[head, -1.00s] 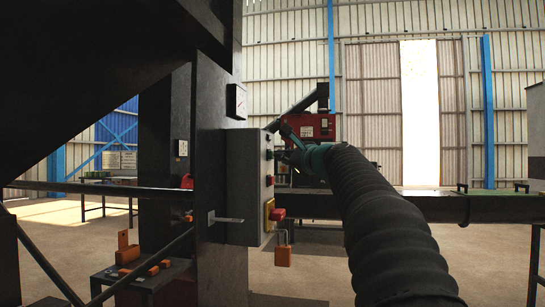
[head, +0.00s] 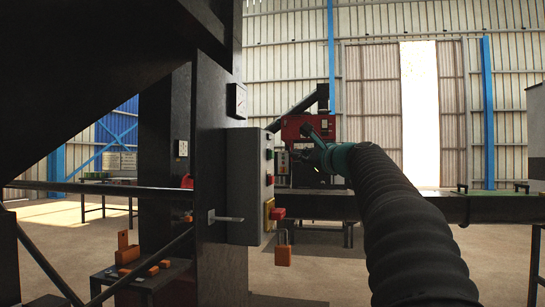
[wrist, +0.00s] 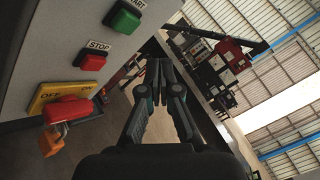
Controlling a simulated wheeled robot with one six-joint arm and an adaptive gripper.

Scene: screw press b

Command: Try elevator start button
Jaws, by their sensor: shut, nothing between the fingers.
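A grey control box (head: 243,190) is mounted on a dark column in the head view. In the wrist view its face carries a green button (wrist: 126,19) under the label START. Below it are a red button (wrist: 93,62) labelled STOP and a red rotary switch (wrist: 68,111) on a yellow ON/OFF plate. An orange padlock (wrist: 51,140) hangs at the switch. My gripper (wrist: 161,68) is shut and empty. It is apart from the box, to the right of its button face, and it also shows in the head view (head: 304,154).
A dark horizontal beam (head: 400,207) runs behind my arm. A red machine part (head: 308,128) stands beyond my gripper. Orange lockout pieces (head: 130,255) lie on a low dark ledge at lower left. Open floor lies around the beam.

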